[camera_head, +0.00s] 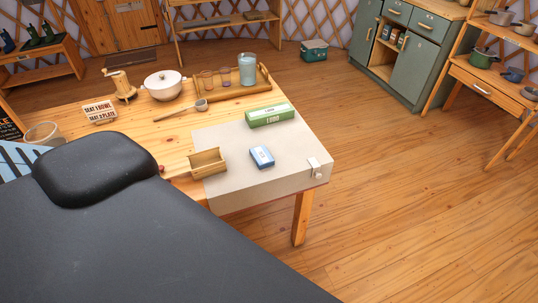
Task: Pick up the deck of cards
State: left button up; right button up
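The deck of cards appears to be the small blue and white box (262,157). It lies flat on the pale cloth (225,140) near the right end of the wooden table (150,135). A small open wooden holder (207,163) stands to its left, apart from it. A longer green and white box (270,116) lies behind it, also apart. Neither of my grippers shows in the head view, so their state and place are hidden.
A large black shape (160,230) covers the lower left and hides the near table edge. The floor to the right is clear.

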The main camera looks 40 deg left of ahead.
aim_at(261, 156)
jog(key=k+j+z, duration=0.2)
jog(key=j, duration=0.2)
jog(key=k+j+z, duration=0.2)
jog(key=j, duration=0.2)
jog(key=k+j, duration=0.1)
jog(key=j, duration=0.2)
jog(key=k+j, duration=0.25)
jog(key=j, duration=0.3)
jog(key=z, duration=0.05)
